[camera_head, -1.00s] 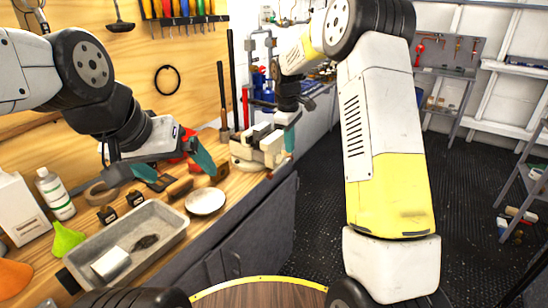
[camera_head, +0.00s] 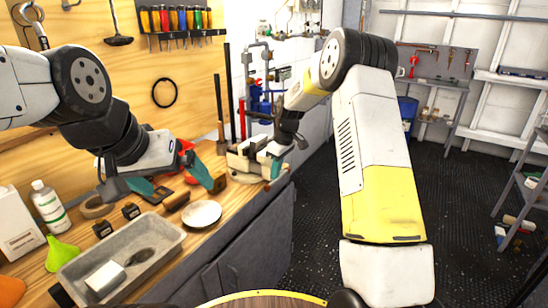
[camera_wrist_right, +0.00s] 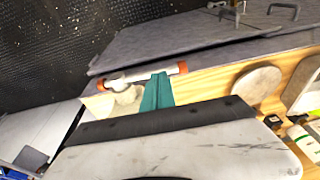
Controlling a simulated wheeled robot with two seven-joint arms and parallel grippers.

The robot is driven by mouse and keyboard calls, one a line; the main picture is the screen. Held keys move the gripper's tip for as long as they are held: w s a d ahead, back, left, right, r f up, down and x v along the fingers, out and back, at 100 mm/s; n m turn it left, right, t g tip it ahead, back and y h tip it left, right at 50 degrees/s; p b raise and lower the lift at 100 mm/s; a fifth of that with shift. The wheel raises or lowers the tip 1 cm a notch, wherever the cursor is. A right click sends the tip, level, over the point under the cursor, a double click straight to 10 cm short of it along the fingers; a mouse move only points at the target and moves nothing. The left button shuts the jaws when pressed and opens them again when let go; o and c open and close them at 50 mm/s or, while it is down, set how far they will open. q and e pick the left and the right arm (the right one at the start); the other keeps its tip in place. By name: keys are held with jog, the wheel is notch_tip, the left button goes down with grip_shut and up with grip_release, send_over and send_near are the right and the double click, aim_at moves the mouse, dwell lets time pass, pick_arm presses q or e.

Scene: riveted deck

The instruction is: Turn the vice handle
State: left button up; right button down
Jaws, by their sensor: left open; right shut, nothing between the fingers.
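The pale vice (camera_head: 240,163) sits at the far right corner of the workbench. Its handle (camera_wrist_right: 128,80), a light bar with orange ends, shows in the right wrist view. My right gripper (camera_head: 275,168) is low at the vice's right side. Its teal fingers (camera_wrist_right: 161,76) are closed together with their tips at the bar in the wrist view; I cannot tell if they touch it. The handle is mostly hidden in the head view. My left gripper (camera_head: 178,184) is open and empty above the bench, left of the vice, with its teal fingers spread.
A grey tray (camera_head: 165,246), a white dish (camera_head: 202,214), a green funnel (camera_head: 60,252) and a white bottle (camera_head: 48,208) are on the bench. A long-handled hammer (camera_head: 220,125) stands behind the vice. The dark floor to the right is clear near the bench.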

jog(key=shift+a+f, duration=0.15)
jog(key=shift+f, duration=0.6)
